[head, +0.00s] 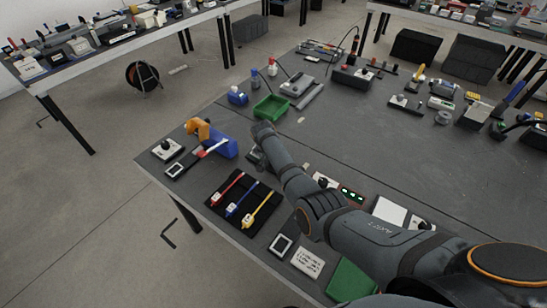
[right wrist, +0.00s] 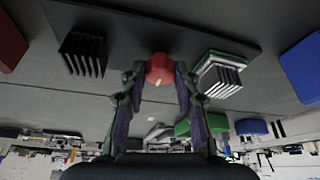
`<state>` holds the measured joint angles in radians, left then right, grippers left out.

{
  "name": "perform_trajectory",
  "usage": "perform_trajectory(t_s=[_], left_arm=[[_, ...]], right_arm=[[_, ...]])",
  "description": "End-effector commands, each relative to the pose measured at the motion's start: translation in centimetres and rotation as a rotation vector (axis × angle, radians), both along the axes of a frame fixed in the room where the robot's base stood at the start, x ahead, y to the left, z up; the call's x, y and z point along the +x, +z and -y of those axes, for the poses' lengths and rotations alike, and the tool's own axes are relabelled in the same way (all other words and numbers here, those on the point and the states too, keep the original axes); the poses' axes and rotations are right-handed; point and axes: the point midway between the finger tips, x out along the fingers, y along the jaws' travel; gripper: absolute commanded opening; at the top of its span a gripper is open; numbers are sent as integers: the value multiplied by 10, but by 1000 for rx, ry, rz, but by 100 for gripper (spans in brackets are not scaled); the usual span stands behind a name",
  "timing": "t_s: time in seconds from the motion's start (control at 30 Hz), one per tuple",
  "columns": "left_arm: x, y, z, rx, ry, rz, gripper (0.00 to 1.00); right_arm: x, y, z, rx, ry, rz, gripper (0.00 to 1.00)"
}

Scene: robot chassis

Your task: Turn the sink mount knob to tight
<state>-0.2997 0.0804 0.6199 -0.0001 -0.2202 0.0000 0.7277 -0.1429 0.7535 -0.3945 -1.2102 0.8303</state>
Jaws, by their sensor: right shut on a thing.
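In the right wrist view a red knob (right wrist: 160,67) sits between the fingertips of my right gripper (right wrist: 160,76). The fingers are closed against its two sides. Behind it is a dark flat board (right wrist: 190,22), with a black finned block (right wrist: 82,52) left of the knob and a green-and-white finned block (right wrist: 222,74) to the right. In the head view my right arm reaches in from the lower right. Its far end hides the fingertips and the knob. Whether the knob is tight cannot be told. My left gripper is not in view.
On the table, an orange-and-blue object (head: 200,130) stands left of my right arm's end. A green tray (head: 271,107) lies beyond it. A black mat (head: 243,202) with red, blue and yellow tools lies nearer. The table's middle (head: 375,135) is largely clear.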

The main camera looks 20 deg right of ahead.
Motion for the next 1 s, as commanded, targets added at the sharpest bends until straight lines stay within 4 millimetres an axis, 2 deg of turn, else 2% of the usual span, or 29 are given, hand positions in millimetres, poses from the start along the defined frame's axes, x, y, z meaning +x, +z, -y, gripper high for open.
perform_trajectory(t_s=[0.27,0.3,0.47,0.8,0.87,1.0], left_arm=[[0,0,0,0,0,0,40],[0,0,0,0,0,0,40],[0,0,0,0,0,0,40],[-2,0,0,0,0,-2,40],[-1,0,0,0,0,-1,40],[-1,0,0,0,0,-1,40]], right_arm=[[-1,-1,0,2,-1,-1,0],[-1,-1,0,2,-1,-1,33],[0,-1,0,2,-1,-1,54],[-1,3,-1,1,0,1,54],[-2,7,-2,1,0,1,54],[-9,28,-8,2,-1,3,54]])
